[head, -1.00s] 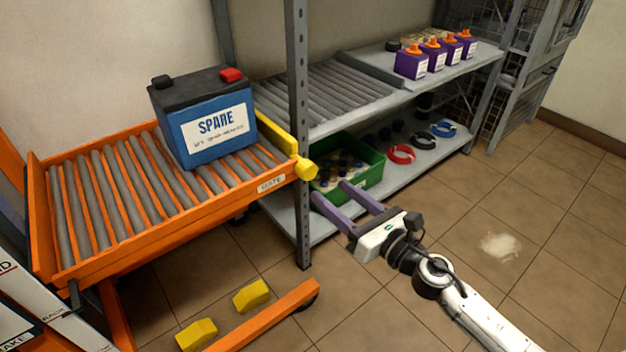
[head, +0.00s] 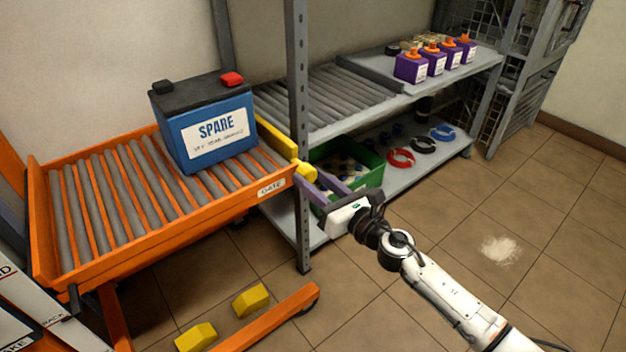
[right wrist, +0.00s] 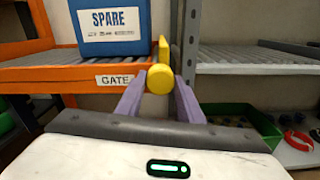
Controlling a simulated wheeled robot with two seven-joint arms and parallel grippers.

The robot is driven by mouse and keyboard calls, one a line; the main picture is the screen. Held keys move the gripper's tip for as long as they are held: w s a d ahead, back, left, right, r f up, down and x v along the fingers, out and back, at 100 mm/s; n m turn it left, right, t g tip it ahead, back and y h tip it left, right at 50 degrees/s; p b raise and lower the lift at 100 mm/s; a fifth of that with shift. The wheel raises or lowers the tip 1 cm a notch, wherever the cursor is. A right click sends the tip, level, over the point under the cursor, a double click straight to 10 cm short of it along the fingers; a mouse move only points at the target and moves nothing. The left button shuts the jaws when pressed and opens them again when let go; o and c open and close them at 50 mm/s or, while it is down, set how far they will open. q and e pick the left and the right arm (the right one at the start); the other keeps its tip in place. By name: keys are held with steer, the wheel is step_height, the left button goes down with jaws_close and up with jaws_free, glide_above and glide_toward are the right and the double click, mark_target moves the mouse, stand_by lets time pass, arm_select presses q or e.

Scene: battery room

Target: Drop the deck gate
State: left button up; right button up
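The deck gate is a yellow bar (head: 278,138) standing along the right end of the orange roller deck (head: 150,248), above the GATE label. Its round yellow knob (head: 306,171) sticks out at the front end; in the right wrist view the knob (right wrist: 160,79) is centred. My right gripper (head: 312,182) is open, its two purple fingers pointing at the knob. In the right wrist view the fingertips (right wrist: 160,84) lie on either side of the knob; I cannot tell whether they touch it. My left gripper is out of view.
A blue SPARE battery (head: 208,128) stands on the deck's rollers, left of the gate. A grey shelf post (head: 299,90) rises close beside the knob. The shelf holds a green bin (head: 368,182) below and purple bottles (head: 411,66) above.

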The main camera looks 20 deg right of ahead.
steer(key=c, duration=0.3)
